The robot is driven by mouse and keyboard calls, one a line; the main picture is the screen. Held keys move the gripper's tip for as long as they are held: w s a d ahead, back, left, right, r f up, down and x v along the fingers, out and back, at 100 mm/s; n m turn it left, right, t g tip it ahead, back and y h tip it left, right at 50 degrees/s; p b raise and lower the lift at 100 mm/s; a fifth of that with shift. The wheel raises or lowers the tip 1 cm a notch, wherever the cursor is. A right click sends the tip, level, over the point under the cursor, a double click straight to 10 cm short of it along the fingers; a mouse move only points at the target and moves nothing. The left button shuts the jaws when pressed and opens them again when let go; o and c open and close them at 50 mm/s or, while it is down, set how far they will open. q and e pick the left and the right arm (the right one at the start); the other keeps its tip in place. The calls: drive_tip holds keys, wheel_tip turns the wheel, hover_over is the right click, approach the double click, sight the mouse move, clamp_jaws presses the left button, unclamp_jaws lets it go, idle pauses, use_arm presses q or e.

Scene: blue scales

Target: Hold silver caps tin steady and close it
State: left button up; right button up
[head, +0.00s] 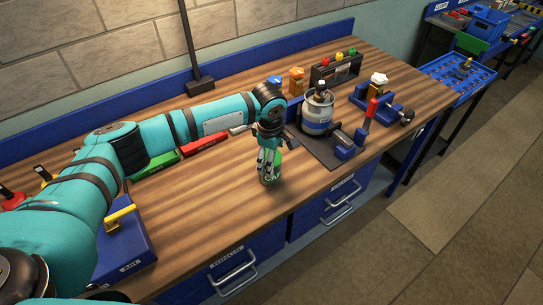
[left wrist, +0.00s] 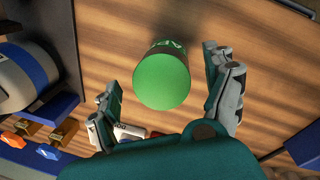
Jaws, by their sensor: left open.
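My left gripper (head: 268,160) is over the tin, pointing down. Its open fingers (left wrist: 166,88) lie on either side of the tin, with visible gaps. A silver container (head: 317,115) with a blue labelled band stands farther back on a dark mat and shows partly in the left wrist view (left wrist: 18,75). My right gripper is not in view.
A blue clamp with a red handle (head: 369,113) stands beside the silver container. Behind are an orange-topped block (head: 296,82) and a rack with coloured knobs (head: 338,68). Bench to the tin's left is clear.

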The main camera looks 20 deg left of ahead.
use_arm(q)
drive_tip(key=c, duration=1)
drive_tip(key=shift+r, duration=0.1)
drive_tip(key=shift+r+b, duration=0.35)
drive_tip(key=shift+r, duration=0.1)
wheel_tip(320, 180, up, 2)
drive_tip(key=shift+r+b, duration=0.2)
drive_tip(key=shift+b, duration=0.45)
drive_tip(key=s+b, duration=0.1)
drive_tip(key=s, duration=0.4)
drive_tip(key=s+d+r+b, duration=0.1)
drive_tip(key=s, duration=0.4)
drive_tip(key=s+b, duration=0.1)
drive_tip(key=s, duration=0.5)
drive_tip(key=shift+d+r, duration=0.3)
drive_tip(key=shift+d, duration=0.05)
